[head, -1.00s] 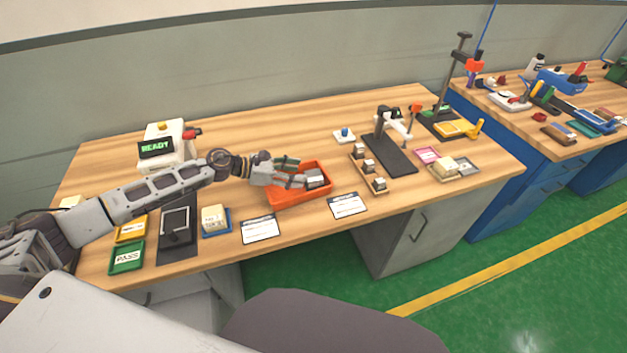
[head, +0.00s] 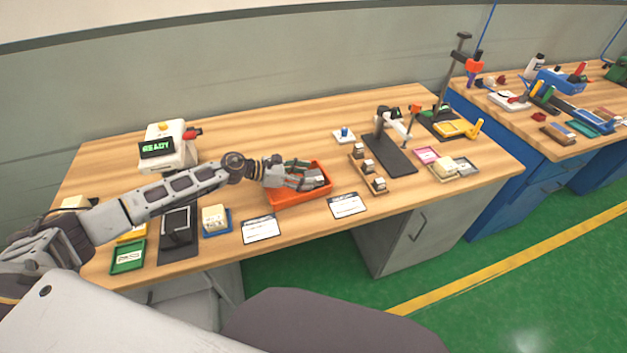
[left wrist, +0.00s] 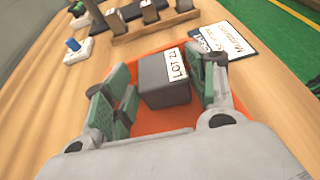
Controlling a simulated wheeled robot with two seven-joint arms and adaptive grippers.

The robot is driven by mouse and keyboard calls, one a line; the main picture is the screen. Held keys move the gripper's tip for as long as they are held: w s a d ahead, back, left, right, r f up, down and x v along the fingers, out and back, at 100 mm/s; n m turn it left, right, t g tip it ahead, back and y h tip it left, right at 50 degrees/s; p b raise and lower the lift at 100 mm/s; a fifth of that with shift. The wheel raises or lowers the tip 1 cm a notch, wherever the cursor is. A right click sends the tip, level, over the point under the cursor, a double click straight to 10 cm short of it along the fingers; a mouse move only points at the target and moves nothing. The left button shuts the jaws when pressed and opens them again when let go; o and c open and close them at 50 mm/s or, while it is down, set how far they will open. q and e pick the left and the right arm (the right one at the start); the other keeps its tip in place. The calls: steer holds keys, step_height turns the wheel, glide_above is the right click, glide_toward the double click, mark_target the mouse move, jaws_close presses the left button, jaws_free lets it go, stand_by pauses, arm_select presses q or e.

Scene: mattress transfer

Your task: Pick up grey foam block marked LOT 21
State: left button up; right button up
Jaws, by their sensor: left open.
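The grey foam block (left wrist: 163,83) lies in the orange bin, with a white label reading LOT 21 facing up in the left wrist view. My left gripper (left wrist: 165,88) is open, with its green-padded fingers on either side of the block. A gap shows on the left side; whether the right finger touches the block I cannot tell. In the head view my left gripper (head: 305,175) is over the orange bin (head: 285,200) and mostly hides the block. My right gripper is not in view.
A printed card (head: 262,229) and another card (head: 347,206) lie in front of the bin. A blue tray with a cream block (head: 214,217) stands to the left. A wooden rack (head: 368,166) stands to the right. Bare table lies behind the bin.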

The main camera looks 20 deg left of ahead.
arm_select(q)
steer(key=shift+x, duration=0.8)
steer(key=shift+w+d+f, duration=0.15)
steer(key=shift+w+d, duration=0.05)
steer(key=shift+d, duration=0.25)
steer(key=shift+f, duration=0.1)
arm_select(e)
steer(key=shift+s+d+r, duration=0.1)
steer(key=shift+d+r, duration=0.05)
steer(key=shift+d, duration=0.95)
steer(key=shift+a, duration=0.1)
arm_select(q)
steer(key=shift+c, duration=0.6)
steer(key=c, duration=0.5)
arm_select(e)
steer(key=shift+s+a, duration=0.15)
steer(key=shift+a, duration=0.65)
